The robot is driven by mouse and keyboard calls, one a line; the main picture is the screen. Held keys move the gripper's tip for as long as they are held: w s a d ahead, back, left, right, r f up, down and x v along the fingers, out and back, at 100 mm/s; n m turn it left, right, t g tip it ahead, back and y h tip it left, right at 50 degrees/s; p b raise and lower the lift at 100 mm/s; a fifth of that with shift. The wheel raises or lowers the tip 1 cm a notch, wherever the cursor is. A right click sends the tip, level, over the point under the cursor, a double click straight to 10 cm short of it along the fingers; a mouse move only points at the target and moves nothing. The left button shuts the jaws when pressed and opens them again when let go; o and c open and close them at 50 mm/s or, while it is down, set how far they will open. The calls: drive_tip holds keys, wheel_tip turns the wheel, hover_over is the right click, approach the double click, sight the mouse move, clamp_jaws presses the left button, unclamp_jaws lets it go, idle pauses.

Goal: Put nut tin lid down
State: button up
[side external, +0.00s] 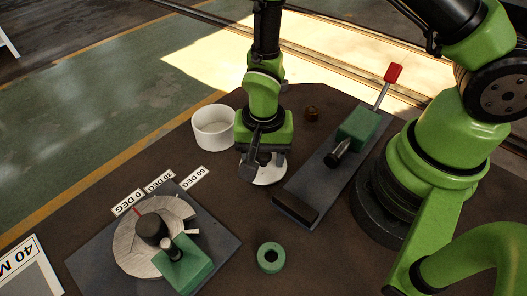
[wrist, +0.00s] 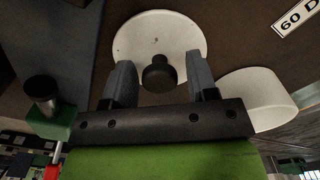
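The nut tin lid (side external: 269,178) is a white disc below my gripper (side external: 264,164), right of the tin in the side view. In the wrist view the lid (wrist: 158,32) has a dark round knob (wrist: 159,75). My gripper's two grey fingers (wrist: 160,66) stand apart on either side of the knob, with a visible gap at each side. The lid appears flat at or very near the table top; exact contact is hidden. The open white nut tin (side external: 213,128) stands just left of my gripper, and also shows in the wrist view (wrist: 262,96).
A bender with a red-tipped lever (side external: 393,74) lies on a dark plate right of the lid. A round angle dial (side external: 130,249) with a green block sits front left.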

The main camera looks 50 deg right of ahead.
drive_tip(key=shift+r, duration=0.15)
drive_tip(key=s+d+r+n+t+y, duration=0.1)
drive_tip(key=d+r, duration=0.1)
drive_tip(key=r, duration=0.9)
drive_tip(key=s+d+r+n+t, duration=0.1)
drive_tip(key=r+t, duration=0.1)
drive_tip(key=r, duration=0.9)
drive_tip(key=s+d+r+n+t+y, duration=0.1)
drive_tip(key=s+d+r+n+t, duration=0.2)
drive_tip(key=s+r, duration=0.4)
drive_tip(key=shift+s+r+n+t, duration=0.3)
drive_tip(key=shift+s+n+t, duration=0.3)
drive_tip(key=shift+s+n, duration=0.1)
